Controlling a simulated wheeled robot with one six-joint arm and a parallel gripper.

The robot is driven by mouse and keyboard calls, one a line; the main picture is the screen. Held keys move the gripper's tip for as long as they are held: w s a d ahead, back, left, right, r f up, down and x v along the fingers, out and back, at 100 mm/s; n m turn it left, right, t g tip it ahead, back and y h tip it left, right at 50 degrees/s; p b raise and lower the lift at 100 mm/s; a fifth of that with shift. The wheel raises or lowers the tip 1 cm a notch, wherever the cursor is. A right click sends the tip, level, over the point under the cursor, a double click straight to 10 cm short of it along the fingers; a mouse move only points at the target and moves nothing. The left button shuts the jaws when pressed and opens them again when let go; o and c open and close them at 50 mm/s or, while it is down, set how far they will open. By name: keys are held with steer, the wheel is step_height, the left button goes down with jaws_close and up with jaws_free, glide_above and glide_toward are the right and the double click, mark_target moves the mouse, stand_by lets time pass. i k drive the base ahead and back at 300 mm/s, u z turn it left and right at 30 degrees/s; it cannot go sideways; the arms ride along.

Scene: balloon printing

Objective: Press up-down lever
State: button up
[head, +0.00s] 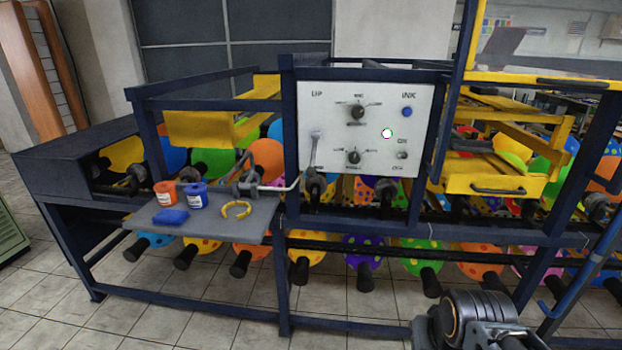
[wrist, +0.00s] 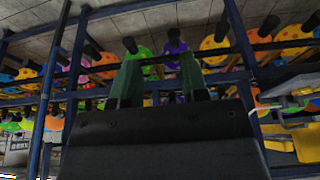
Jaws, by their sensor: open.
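The up-down lever (head: 316,150) is a grey metal handle standing upright at the left side of the white control panel (head: 386,110), below the "UP" label. The lower end of the lever is next to a dark round fitting. My gripper (wrist: 160,80) shows in the wrist view as two dark green fingers, spread apart with nothing between them. In the head view part of my arm shows at the bottom right, well below and to the right of the panel. The lever cannot be made out in the wrist view.
A grey shelf (head: 210,222) left of the panel holds orange and blue cups, a blue cloth-like item and a yellow ring. Yellow trays (head: 495,175) stick out right of the panel. Dark blue frame bars and rows of balloons fill the machine. Tiled floor is open in front.

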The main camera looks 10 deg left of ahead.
mark_target(311, 172)
steer(key=z, duration=1)
steer(key=i, duration=1.7)
steer(key=u, duration=3.6)
steer(key=i, duration=0.5)
steer(key=u, duration=0.05)
